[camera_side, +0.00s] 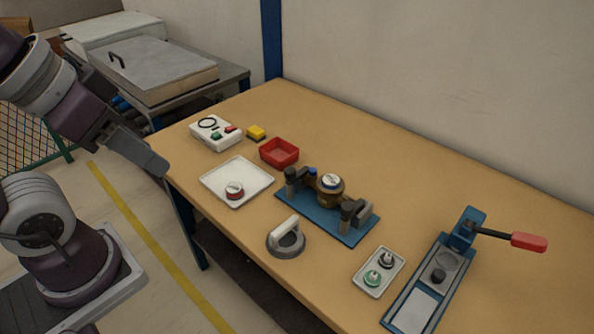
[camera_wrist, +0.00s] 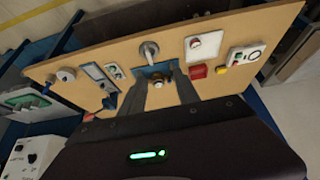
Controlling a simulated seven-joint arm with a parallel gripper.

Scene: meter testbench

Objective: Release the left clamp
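A brass meter (camera_side: 330,190) with a pale round face sits on a blue base plate (camera_side: 338,231) in the side view. A dark grey clamp (camera_side: 291,178) stands at its left end, with a small blue part beside it. A second dark clamp (camera_side: 351,215) stands at its right end. Whether the clamps are closed is too small to tell. My gripper (camera_side: 153,162) is off the table's left edge, well away from the fixture. In the wrist view, its two dark fingers (camera_wrist: 161,80) are apart with nothing held, and they partly hide the blue fixture (camera_wrist: 153,71).
A white tray (camera_side: 216,180) with a red-rimmed round part, a red bin (camera_side: 279,151), a yellow block (camera_side: 256,132) and a white tester (camera_side: 215,132) lie left of the fixture. A handled tool (camera_side: 286,238) stands in front. A small tray (camera_side: 366,285) and a lever press (camera_side: 459,250) are right.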

